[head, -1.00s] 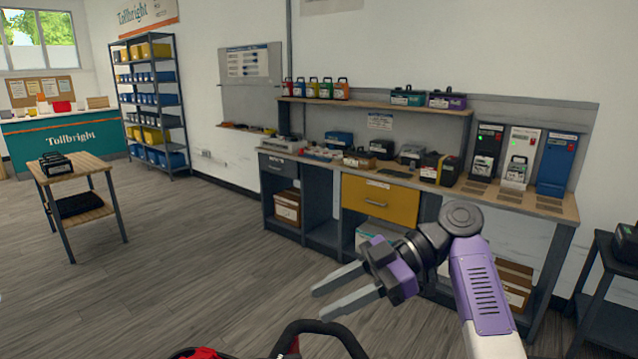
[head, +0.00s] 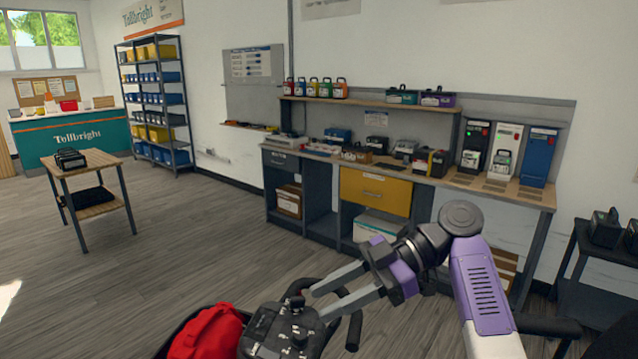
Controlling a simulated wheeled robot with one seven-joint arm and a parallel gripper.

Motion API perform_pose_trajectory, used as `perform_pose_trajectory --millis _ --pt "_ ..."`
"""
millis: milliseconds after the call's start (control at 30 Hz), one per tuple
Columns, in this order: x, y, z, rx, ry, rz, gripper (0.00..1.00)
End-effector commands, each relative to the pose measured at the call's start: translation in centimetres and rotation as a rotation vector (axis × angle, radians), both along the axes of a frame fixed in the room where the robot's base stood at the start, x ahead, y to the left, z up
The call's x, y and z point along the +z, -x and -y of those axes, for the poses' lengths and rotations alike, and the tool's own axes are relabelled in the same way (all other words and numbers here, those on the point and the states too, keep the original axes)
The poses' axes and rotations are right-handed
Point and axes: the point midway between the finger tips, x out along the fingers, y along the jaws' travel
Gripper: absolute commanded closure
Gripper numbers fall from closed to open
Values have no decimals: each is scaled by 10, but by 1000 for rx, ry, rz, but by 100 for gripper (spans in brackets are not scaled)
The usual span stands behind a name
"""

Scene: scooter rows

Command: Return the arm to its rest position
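My gripper (head: 334,290) is at the lower middle of the head view, at the end of my purple and grey arm. Its two grey fingers are apart, with nothing between them that I can see. The arm is bent, with the gripper pointing down and left. The fingers show in front of black scooter handlebars; whether they touch them I cannot tell. A dark boxy part (head: 290,328) with knobs stands at the bottom middle, beside a red bundle (head: 208,335).
A workbench (head: 500,193) with battery packs and chargers runs along the back wall. A small wooden table (head: 100,168) with a black pack stands at left. A dark cart (head: 592,262) is at right. Open floor lies at the left and middle.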

Motion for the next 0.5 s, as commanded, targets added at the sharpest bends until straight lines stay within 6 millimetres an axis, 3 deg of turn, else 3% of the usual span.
perform_pose_trajectory --millis 267,500 --pt "6 -26 -7 -148 -4 -72 64" --pt "20 -66 -9 -368 -11 -82 64"
